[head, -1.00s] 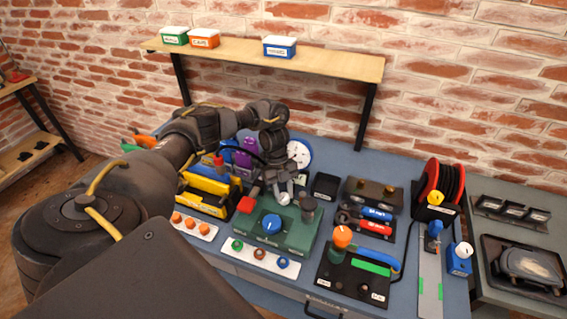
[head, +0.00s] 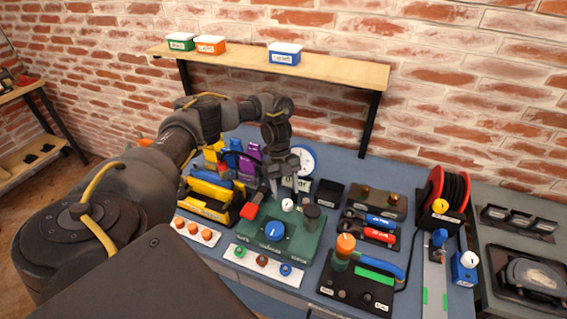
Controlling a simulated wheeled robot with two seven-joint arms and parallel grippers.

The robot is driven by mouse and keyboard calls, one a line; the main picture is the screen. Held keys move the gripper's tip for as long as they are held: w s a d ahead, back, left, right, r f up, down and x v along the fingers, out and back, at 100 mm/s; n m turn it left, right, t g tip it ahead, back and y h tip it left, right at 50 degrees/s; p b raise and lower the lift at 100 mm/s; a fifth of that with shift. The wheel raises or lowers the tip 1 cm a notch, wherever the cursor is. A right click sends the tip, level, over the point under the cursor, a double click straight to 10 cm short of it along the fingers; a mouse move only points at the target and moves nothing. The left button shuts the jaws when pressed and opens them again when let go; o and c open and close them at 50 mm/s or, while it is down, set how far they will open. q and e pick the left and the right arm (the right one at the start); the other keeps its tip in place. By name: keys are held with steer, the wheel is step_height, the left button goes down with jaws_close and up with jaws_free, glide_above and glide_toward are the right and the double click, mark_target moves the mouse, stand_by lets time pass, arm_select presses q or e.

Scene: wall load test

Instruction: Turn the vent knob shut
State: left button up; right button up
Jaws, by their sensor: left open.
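A green test block (head: 302,247) stands on the bench. It bears a large blue knob (head: 274,232) with a white pointer mark, a small white knob (head: 288,205) behind it, a red part (head: 249,211) at left and a dark round cap (head: 312,212) at right. The labels are too small to read, so I cannot tell which knob is the vent. My left gripper (head: 285,188) points down just above and behind the white knob. Its fingers are apart and empty. My right gripper is out of view.
A strip with coloured rings (head: 262,262) lies in front of the block. A black panel with an orange-topped post (head: 345,243) stands at right. A gauge (head: 303,160) and an open black box (head: 328,192) are behind. Yellow tool holders (head: 206,201) crowd the left.

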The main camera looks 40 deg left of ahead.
arm_select(q)
steer(key=v, duration=0.6)
steer(key=shift+r, duration=0.4)
steer(key=shift+a, duration=0.1)
